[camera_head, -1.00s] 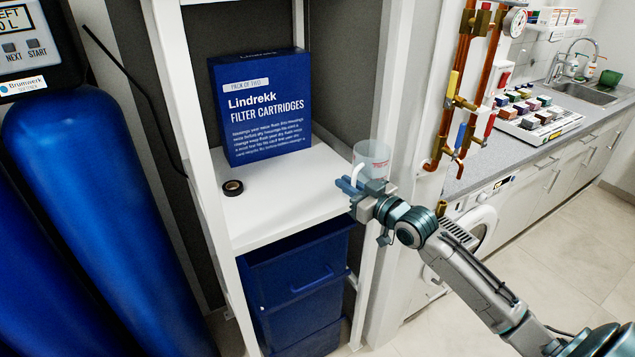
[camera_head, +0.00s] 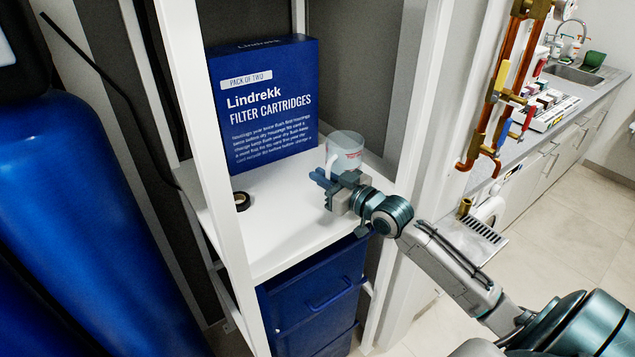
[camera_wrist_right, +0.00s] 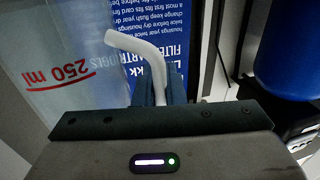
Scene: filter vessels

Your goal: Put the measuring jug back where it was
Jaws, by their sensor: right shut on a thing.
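The measuring jug (camera_head: 346,149) is clear with red print and a white handle. In the head view it is upright at the right part of the white shelf (camera_head: 290,215), in front of the right post. My right gripper (camera_head: 325,180) is shut on its handle. I cannot tell whether the jug's base touches the shelf, as the gripper hides it. In the right wrist view the jug (camera_wrist_right: 50,60) shows its red "250 ml" mark, and the handle (camera_wrist_right: 140,48) runs down between the fingers (camera_wrist_right: 158,92). My left gripper is not in view.
A blue filter cartridge box (camera_head: 265,105) stands at the back of the shelf. A dark tape roll (camera_head: 242,201) lies near the left post. White posts frame the shelf. Blue bins (camera_head: 318,290) are below. The shelf's front middle is clear.

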